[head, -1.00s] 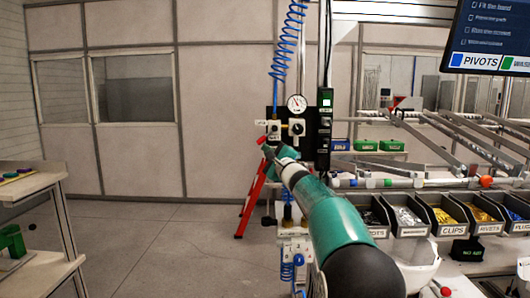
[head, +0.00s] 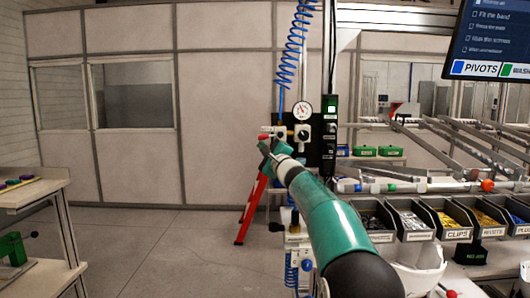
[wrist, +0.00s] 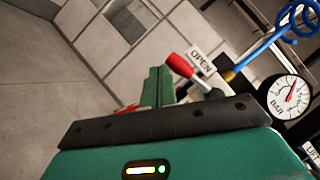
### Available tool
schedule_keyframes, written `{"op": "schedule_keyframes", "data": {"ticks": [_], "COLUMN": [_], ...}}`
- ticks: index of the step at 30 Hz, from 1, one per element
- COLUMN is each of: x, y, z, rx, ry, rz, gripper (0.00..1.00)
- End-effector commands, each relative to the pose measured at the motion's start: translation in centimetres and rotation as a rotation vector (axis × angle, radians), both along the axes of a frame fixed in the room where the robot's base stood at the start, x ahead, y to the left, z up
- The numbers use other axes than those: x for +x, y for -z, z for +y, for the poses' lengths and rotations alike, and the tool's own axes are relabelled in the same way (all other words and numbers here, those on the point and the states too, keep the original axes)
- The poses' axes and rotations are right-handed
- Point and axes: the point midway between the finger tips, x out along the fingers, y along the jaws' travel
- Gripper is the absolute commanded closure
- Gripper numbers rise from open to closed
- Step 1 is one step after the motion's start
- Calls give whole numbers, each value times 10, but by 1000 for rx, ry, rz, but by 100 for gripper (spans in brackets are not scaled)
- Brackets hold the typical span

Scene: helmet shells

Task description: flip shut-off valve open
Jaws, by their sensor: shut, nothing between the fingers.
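The shut-off valve (head: 279,132) is on a dark panel left of centre in the head view. Its red handle (head: 263,137) points out to the left, near level. The wrist view shows the red handle (wrist: 180,66) beside a white label reading OPEN (wrist: 201,61). My gripper (head: 266,149) is just below the handle in the head view. In the wrist view its green fingers (wrist: 157,84) are together and empty, left of the red handle. A small gap shows between them there; the distance in depth is unclear.
A pressure gauge (head: 302,108) and a black box with a green light (head: 330,109) are right of the valve. A blue coiled hose (head: 303,40) hangs above. A red stand (head: 250,208) is below. Parts bins (head: 449,221) fill the right; floor at left is clear.

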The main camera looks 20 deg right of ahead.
Motion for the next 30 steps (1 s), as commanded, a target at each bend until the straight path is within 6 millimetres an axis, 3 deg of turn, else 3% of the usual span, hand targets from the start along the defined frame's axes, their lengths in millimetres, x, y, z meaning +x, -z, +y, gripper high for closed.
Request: {"op": "schedule_keyframes", "data": {"ticks": [30], "x": [3], "y": [-1], "z": [3], "rx": [0], "ry": [-1], "rz": [0], "gripper": [100]}}
